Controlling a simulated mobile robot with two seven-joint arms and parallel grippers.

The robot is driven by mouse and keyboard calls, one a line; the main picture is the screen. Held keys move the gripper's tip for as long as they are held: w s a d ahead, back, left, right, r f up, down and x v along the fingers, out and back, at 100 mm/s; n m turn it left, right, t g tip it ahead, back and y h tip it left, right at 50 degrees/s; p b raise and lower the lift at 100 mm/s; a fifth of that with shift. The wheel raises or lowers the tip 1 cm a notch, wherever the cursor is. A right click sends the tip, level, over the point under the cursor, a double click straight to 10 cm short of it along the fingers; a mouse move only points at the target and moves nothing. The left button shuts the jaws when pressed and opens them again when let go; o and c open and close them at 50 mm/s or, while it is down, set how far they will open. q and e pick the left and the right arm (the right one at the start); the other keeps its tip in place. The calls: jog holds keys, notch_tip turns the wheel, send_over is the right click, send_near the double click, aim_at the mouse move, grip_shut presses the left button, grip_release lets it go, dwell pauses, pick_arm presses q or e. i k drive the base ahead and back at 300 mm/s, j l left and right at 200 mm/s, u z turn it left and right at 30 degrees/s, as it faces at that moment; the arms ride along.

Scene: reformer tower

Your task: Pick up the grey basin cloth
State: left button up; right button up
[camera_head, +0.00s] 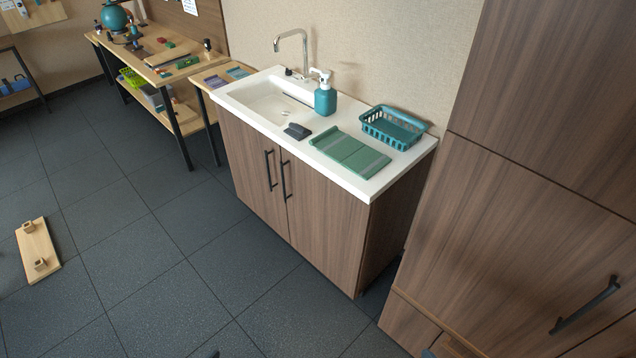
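A small dark grey folded cloth (297,131) lies on the front rim of the white sink counter (376,184), just in front of the basin (268,104). It sits left of a green striped cloth (350,152), with a small gap between them. Nothing is on top of it. Neither of my grippers can be made out in the head view.
A teal soap bottle (325,99), a faucet (303,50) and a teal basket (392,128) stand on the counter. A tall wooden cabinet (510,190) is at right. A workbench (160,75) is at left. A wooden board (37,250) lies on the otherwise clear floor.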

aim_at(298, 132)
jog(key=z, duration=0.5)
jog(key=i+j+z, duration=0.35)
jog(key=j+z, duration=0.15)
jog(key=j, duration=0.15)
jog(key=i+j+z, duration=0.2)
jog(key=j, duration=0.15)
jog(key=k, duration=0.1)
